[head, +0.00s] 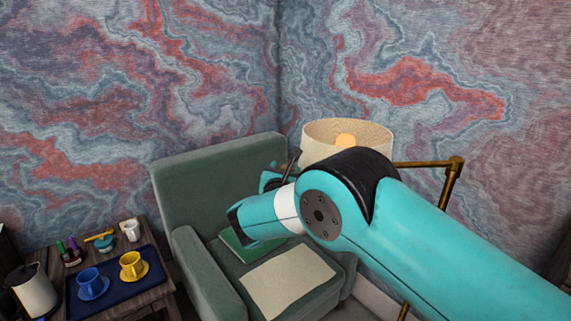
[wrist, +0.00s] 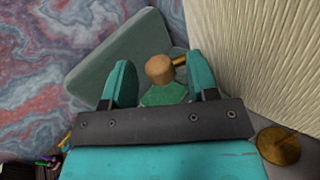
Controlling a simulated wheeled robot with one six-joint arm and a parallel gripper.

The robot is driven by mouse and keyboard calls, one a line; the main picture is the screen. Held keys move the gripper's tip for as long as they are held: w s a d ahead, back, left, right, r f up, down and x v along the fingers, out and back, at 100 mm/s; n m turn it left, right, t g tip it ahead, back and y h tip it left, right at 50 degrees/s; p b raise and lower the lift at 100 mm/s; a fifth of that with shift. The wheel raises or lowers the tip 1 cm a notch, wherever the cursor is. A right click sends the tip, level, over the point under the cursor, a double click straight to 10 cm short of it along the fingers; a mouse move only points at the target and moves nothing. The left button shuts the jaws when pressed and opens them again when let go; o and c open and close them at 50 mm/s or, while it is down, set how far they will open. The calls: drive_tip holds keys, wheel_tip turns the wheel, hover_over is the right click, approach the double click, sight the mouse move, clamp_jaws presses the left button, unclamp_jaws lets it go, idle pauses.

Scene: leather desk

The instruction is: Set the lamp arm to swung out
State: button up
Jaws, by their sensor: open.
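The lamp has a cream pleated shade (head: 322,136), which stands behind my arm in the head view. Its brass arm (head: 420,164) runs level from the shade side to a joint on a brass post (head: 449,185) at the right. In the wrist view the shade (wrist: 268,55) fills the upper right. A round wooden knob (wrist: 159,69) on a short brass rod shows between the fingers of my gripper (wrist: 161,78). The fingers are apart; I cannot tell whether either touches the knob. My arm hides much of the gripper and lamp in the head view.
A green armchair (head: 215,170) stands below, with a green book (head: 232,249) and a cream cloth (head: 287,281) on its seat. A side table at the left holds a blue tray (head: 112,290), a blue cup (head: 91,280), a yellow cup (head: 131,263) and a kettle (head: 33,291).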

drive_tip(key=shift+w+d, duration=0.15)
drive_tip(key=shift+w, duration=0.65)
drive_tip(key=shift+c, duration=0.4)
clamp_jaws()
